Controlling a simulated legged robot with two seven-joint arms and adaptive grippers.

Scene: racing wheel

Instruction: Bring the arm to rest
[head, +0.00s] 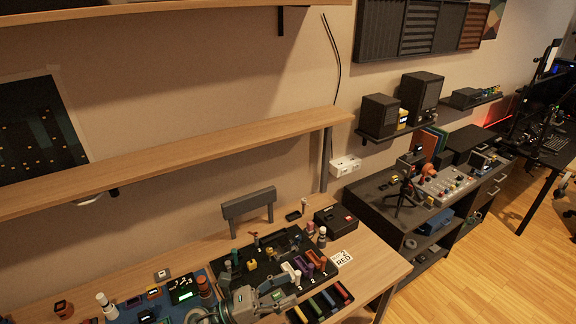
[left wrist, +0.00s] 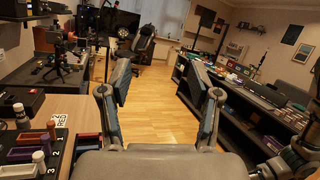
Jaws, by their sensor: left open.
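My left gripper (head: 280,290) is at the bottom of the head view, in front of and partly over the black tray (head: 318,262) on the wooden workbench (head: 372,262). In the left wrist view its two fingers (left wrist: 163,85) stand wide apart, with nothing between them but a view of the wood floor. My left arm comes in low, and most of it is cut off by the bottom edge. My right gripper is not in view.
Colored blocks and several white-capped bottles stand around the tray. A black box (head: 335,219) and a card reading RED (head: 343,257) lie nearby. A wooden shelf (head: 180,160) runs above the bench. A dark cabinet (head: 385,205) stands to the right, with open floor (head: 480,270) beyond.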

